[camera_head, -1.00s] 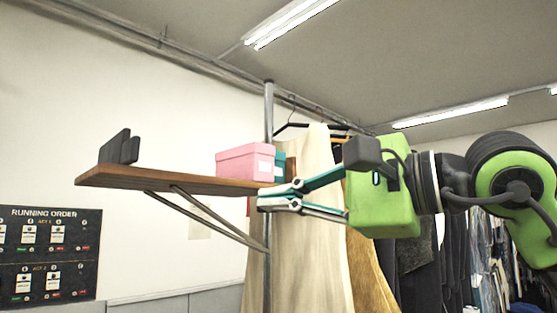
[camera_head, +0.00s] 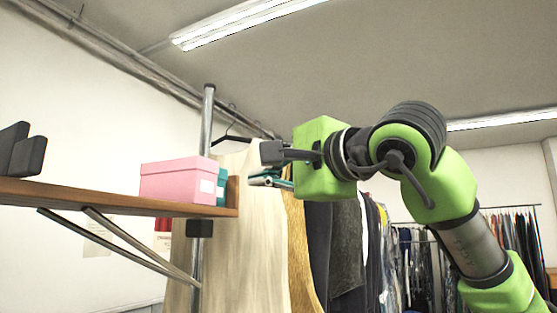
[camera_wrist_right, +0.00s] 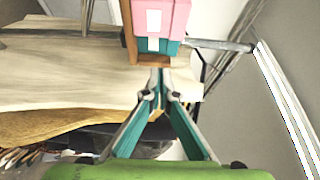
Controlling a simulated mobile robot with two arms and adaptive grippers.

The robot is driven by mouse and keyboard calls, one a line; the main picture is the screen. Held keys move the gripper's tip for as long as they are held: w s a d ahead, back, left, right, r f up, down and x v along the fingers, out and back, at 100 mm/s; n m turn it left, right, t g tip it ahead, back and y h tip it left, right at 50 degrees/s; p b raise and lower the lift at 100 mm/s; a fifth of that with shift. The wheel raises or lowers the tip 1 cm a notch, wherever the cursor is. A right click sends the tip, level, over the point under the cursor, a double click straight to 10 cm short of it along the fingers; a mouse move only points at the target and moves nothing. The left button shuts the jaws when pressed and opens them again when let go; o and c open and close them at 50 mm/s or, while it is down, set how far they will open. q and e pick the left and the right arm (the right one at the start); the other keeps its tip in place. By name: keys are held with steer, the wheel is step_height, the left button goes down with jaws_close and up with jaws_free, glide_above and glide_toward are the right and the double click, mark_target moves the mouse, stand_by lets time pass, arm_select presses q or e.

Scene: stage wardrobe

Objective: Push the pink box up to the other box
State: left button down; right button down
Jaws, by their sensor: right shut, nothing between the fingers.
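The pink box (camera_head: 178,180), with a lid and a white label, stands on a wooden shelf (camera_head: 110,202) near its right end. The teal box (camera_head: 222,187) shows just right of it and partly behind it. In the right wrist view the pink box (camera_wrist_right: 160,15) and the teal box (camera_wrist_right: 150,46) look side by side; I cannot tell whether they touch. My right gripper (camera_head: 254,180) is shut and empty, off the shelf's right end and apart from both boxes. Its fingertips (camera_wrist_right: 160,93) meet in the wrist view. My left gripper is not in view.
A wooden end piece (camera_head: 232,191) stands at the shelf's right end. Dark upright plates (camera_head: 22,152) stand at the left. A metal pole (camera_head: 207,120) rises behind the shelf, and a cream garment (camera_head: 232,240) hangs close by. The shelf between plates and pink box is clear.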

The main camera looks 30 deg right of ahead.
mark_target(193, 180)
steer(key=w+a+p, duration=0.2)
steer(key=w+a, duration=0.2)
steer(key=shift+w, duration=0.25)
